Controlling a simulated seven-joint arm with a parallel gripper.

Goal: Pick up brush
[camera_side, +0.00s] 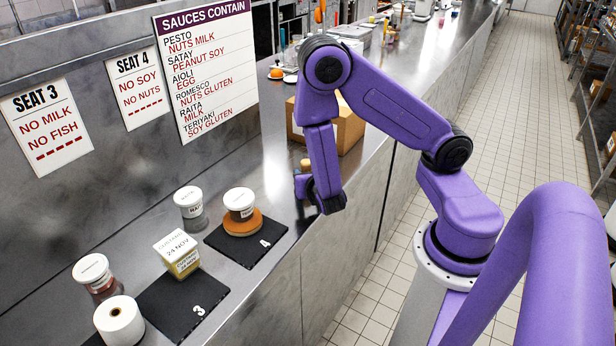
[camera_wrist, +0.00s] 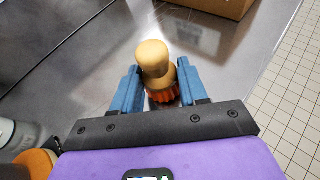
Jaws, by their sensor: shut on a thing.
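The brush (camera_wrist: 154,58) stands between the two blue fingers of my gripper (camera_wrist: 158,84) in the wrist view. It has a rounded tan wooden handle on top and an orange-red ribbed part lower down. The gripper is shut on it. In the side view my gripper (camera_side: 304,188) is low over the steel counter, near its front edge, and the tan top of the brush (camera_side: 305,164) shows just beyond it. The brush's lower end is hidden by the gripper, and I cannot tell whether it touches the counter.
A cardboard box (camera_side: 349,128) stands close behind the gripper. To the left are black mat 4 (camera_side: 270,238) with a white-lidded jar (camera_side: 239,203) on an orange round, mat 3 (camera_side: 160,300), a dated carton (camera_side: 178,254), and other jars. Bare counter lies between mat 4 and the gripper.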

